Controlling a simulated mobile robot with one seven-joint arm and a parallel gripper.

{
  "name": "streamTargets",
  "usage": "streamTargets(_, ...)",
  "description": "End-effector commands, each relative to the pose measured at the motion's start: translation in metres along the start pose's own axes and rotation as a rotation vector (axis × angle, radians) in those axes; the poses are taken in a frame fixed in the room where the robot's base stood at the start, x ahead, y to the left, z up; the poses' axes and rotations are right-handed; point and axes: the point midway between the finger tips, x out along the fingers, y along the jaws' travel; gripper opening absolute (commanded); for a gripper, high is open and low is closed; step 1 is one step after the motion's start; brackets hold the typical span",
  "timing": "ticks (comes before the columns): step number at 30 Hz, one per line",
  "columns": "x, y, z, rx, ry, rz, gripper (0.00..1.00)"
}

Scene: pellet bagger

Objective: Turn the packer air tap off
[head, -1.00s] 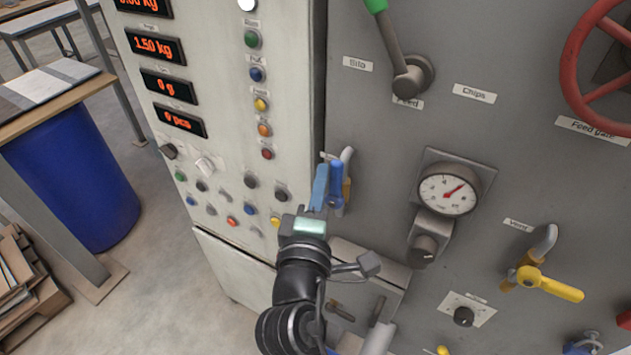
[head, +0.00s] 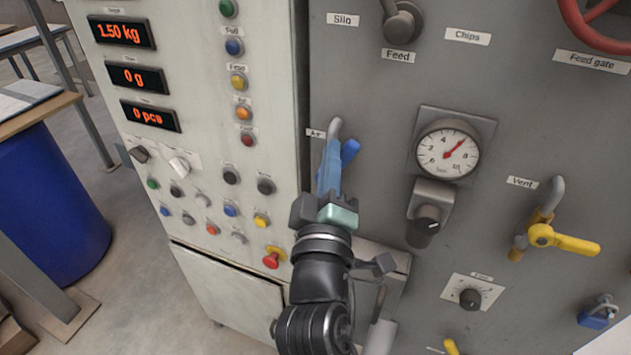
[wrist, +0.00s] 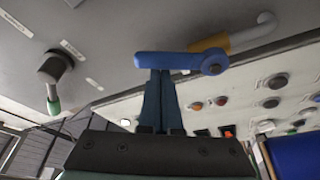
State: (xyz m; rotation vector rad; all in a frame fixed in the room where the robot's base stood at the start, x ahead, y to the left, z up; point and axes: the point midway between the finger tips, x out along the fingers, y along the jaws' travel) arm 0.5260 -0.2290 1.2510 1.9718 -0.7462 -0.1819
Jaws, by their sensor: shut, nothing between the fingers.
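The packer air tap has a blue lever (head: 350,151) by a label that seems to read "Air", on the left edge of the grey panel. In the head view my gripper (head: 331,150) overlaps it and hides part of the lever. In the wrist view the blue lever (wrist: 170,61) lies across the picture, with its round hub at the right, a brass body (wrist: 208,42) and a bent grey pipe behind it. My gripper (wrist: 161,72) is shut and empty. Its fingertips are at the lever near its free end, apart from the hub; whether they touch cannot be told.
A pressure gauge (head: 447,153) with a black knob (head: 425,222) is right of the tap. A yellow vent lever (head: 563,240) is farther right. The pale cabinet to the left carries several buttons and a red mushroom button (head: 273,257). A blue barrel (head: 50,205) stands far left.

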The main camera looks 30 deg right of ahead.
Motion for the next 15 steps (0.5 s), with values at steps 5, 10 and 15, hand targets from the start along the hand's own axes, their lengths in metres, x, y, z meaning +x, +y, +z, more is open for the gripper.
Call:
streamTargets(5, -0.005, -0.007, 0.016, 0.162, 0.001, 0.059, 0.00)
streamTargets(10, -0.009, -0.007, 0.025, 0.315, 0.002, 0.112, 0.00)
streamTargets(15, -0.012, -0.008, 0.034, 0.467, 0.003, 0.165, 0.00)
